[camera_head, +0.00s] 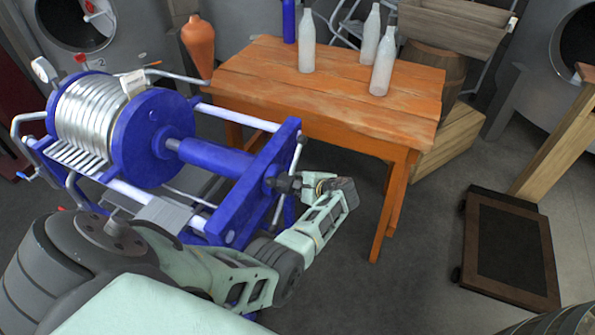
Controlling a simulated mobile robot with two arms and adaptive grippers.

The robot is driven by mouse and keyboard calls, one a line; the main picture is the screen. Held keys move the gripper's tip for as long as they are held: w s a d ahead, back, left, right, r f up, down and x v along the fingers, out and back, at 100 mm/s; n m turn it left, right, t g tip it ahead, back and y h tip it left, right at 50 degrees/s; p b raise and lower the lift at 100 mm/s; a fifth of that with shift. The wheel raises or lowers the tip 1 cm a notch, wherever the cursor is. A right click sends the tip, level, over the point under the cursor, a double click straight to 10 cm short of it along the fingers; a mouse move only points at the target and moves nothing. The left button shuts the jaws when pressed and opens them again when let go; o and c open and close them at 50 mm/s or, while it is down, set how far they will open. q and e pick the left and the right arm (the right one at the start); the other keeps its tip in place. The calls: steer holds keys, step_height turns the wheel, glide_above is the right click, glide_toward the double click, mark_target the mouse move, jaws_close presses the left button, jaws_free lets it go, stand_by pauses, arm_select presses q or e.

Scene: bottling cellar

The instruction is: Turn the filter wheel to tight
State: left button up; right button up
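The filter press has a blue frame, a stack of pale round plates (88,115) and a blue end plate (155,138) with a thick blue spindle (215,158). At its right end is a blue crosspiece (245,200). The filter wheel (297,152) shows there as a thin grey bar, seen nearly edge-on. My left gripper (284,184) is at the middle of this bar, its dark fingers pointing left at the hub. The fingers overlap the hub, so I cannot tell whether they touch or grip it. My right gripper is out of view.
An orange wooden table (255,75) stands behind the press, carrying several white bottles (384,62) and a blue one (289,20). An orange vase-like vessel (199,45) stands beside it. A dark platform scale (508,245) is at the right. Floor between table and scale is clear.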

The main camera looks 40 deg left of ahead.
arm_select(q)
steer(key=shift+w+d+r, duration=0.15)
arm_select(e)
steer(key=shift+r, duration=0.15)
